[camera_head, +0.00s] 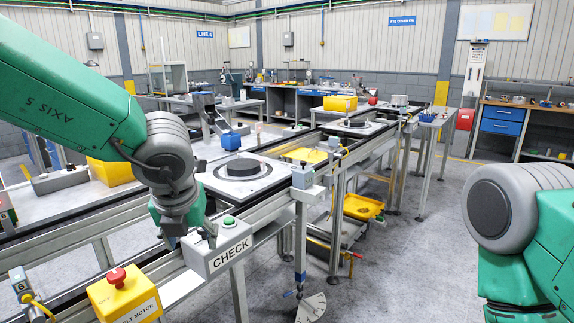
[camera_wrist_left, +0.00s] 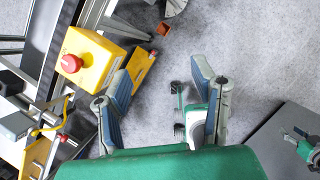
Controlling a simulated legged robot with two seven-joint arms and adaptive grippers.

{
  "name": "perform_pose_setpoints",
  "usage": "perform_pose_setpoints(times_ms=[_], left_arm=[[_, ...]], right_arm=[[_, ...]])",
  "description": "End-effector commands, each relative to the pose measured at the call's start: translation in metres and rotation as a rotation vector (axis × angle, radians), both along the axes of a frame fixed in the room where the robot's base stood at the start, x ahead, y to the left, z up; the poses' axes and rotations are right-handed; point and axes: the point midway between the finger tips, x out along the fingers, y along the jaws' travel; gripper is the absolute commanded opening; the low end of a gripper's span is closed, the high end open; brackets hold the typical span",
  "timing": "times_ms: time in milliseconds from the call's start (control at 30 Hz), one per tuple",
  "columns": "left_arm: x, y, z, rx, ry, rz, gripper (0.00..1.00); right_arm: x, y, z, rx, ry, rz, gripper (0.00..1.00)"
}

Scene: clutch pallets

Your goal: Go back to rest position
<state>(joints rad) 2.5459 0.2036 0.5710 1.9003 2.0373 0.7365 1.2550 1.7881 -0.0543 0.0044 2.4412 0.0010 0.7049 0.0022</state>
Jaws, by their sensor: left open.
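My left gripper (camera_head: 191,238) hangs from the green left arm, fingers down, beside the CHECK box (camera_head: 217,249) at the near edge of the conveyor line. In the left wrist view the two fingers of my left gripper (camera_wrist_left: 160,78) stand apart with nothing held between them, and grey floor shows beyond. My right arm (camera_head: 520,230) shows at the right edge of the head view; its gripper is out of the picture. A pallet (camera_head: 217,177) with a dark round clutch part (camera_head: 243,168) sits on the conveyor behind the left gripper.
A yellow box with a red button (camera_head: 122,293) stands near left of the CHECK box; it also shows in the left wrist view (camera_wrist_left: 92,62). Another pallet (camera_head: 352,128) is further along the conveyor. Open floor (camera_head: 400,260) lies between the conveyor and my right arm.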

Motion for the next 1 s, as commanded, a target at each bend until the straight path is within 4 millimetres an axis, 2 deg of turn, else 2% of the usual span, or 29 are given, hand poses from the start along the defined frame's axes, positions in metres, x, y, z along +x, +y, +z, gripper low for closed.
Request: perform_pose_setpoints(times_ms=[33,200,367,567,667,767,867,1000], left_arm=[[-0.002,0.005,-0.011,0.033,0.01,-0.033,0.52],[-0.002,0.02,-0.043,0.157,0.031,-0.171,0.52],[-0.01,0.037,-0.078,0.304,0.063,-0.356,0.52],[-0.026,0.064,-0.133,0.516,0.136,-0.683,0.52],[-0.041,0.08,-0.168,0.63,0.191,-0.913,0.52],[-0.065,0.096,-0.211,0.752,0.262,-1.227,0.52],[-0.101,0.109,-0.255,0.848,0.329,-1.608,0.52],[-0.17,0.117,-0.31,0.902,0.372,-2.207,0.52]], right_arm=[[0.001,0.0,0.0,0.0,-0.002,0.001,0.4],[0.001,0.0,-0.001,0.0,-0.002,0.001,0.4],[0.001,0.0,-0.002,0.0,-0.003,0.001,0.4],[0.001,0.0,-0.004,0.0,-0.002,0.0,0.4],[0.001,0.0,-0.005,0.0,-0.002,0.0,0.4],[0.001,0.0,-0.006,0.0,-0.002,0.0,0.4],[0.001,0.0,-0.008,0.0,-0.002,0.0,0.4],[0.001,0.0,-0.01,0.0,-0.002,0.0,0.4]])
